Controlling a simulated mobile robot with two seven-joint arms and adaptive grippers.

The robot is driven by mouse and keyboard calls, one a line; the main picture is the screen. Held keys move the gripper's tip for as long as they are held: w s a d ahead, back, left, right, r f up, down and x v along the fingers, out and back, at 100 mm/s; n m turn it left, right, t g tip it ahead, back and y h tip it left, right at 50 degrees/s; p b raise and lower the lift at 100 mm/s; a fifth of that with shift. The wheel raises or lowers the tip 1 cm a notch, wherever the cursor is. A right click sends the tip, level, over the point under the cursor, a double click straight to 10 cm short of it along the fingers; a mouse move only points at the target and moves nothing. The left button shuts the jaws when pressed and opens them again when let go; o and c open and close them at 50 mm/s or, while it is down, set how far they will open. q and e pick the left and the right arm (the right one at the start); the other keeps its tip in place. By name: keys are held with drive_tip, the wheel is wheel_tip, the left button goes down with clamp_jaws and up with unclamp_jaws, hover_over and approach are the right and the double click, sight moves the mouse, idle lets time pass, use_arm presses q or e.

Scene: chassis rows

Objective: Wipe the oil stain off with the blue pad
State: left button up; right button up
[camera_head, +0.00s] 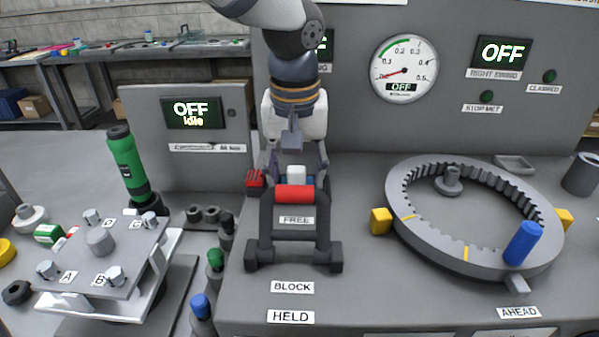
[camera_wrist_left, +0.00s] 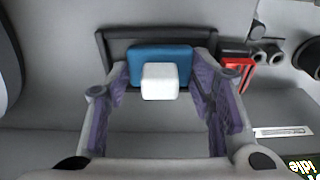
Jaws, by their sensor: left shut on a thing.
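The blue pad (camera_wrist_left: 147,54) with its white block-shaped grip (camera_wrist_left: 160,82) sits between the fingers of my left gripper (camera_wrist_left: 162,84) in the wrist view. I cannot make out the oil stain in either view. My right gripper is not in view.
A black frame with a red handle (camera_head: 294,194) stands just in front of the left gripper. A red slotted piece (camera_head: 255,180) is beside it.

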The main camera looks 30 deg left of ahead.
use_arm(q)
drive_tip(key=shift+d+f, duration=0.25)
drive_tip(key=shift+f, duration=0.1)
drive_tip(key=shift+d+f, duration=0.1)
drive_tip(key=shift+s+a, duration=0.15)
drive_tip(key=shift+a, duration=0.15)
drive_tip(key=shift+d, duration=0.3)
drive_tip(key=shift+w+r, duration=0.25)
drive_tip(key=shift+r, duration=3.65)
